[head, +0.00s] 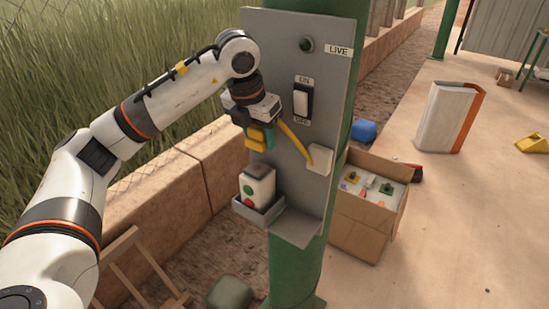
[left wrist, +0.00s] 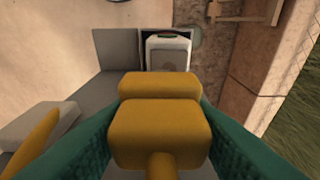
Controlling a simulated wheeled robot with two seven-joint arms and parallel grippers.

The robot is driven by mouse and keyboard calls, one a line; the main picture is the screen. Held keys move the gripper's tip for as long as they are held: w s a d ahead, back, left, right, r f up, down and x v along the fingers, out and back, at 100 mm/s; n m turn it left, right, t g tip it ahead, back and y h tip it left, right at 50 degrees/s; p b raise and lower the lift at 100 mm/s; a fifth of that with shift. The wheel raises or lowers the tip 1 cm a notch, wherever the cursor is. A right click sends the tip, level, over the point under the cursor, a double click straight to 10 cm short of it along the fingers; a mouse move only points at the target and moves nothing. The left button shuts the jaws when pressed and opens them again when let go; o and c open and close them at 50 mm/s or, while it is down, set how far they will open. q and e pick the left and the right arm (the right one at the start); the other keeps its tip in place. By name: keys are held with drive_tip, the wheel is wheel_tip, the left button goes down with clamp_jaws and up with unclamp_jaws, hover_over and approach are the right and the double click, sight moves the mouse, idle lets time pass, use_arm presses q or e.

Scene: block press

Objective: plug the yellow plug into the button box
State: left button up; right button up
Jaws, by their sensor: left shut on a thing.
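My left gripper (head: 262,138) is shut on the yellow plug (head: 255,142). In the left wrist view the plug (left wrist: 160,125) sits between the two green finger pads. A yellow cable (head: 297,140) runs from the plug to a pale block (head: 320,158) on the grey panel. The button box (head: 258,187) is white with a green and a red button. It sits in a grey holder (head: 262,216) on the panel, below the plug and apart from it in the head view. In the left wrist view the box (left wrist: 167,53) is beyond the plug, which hides part of it. My right gripper is not in view.
The grey panel (head: 328,100) on a green post carries an ON/OFF switch (head: 302,98) and a dark round lamp (head: 306,45) by a LIVE label. A cardboard box (head: 364,227) of small items stands to the right. A low wall (head: 215,155) runs behind.

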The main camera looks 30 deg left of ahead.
sight(258, 166)
use_arm(q)
drive_tip(key=shift+w+a+r, duration=0.4)
drive_tip(key=shift+a, duration=0.15)
drive_tip(key=shift+s, duration=0.1)
drive_tip(key=shift+f+b, duration=0.9)
drive_tip(key=shift+f, duration=0.3)
drive_tip(key=shift+f+b, duration=1.2)
drive_tip(key=shift+f, duration=0.55)
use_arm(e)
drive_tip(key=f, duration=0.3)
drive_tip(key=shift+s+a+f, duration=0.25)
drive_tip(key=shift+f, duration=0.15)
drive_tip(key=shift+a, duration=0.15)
use_arm(q)
drive_tip(key=shift+f+b, duration=0.55)
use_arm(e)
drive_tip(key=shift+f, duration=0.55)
use_arm(q)
drive_tip(key=o, duration=1)
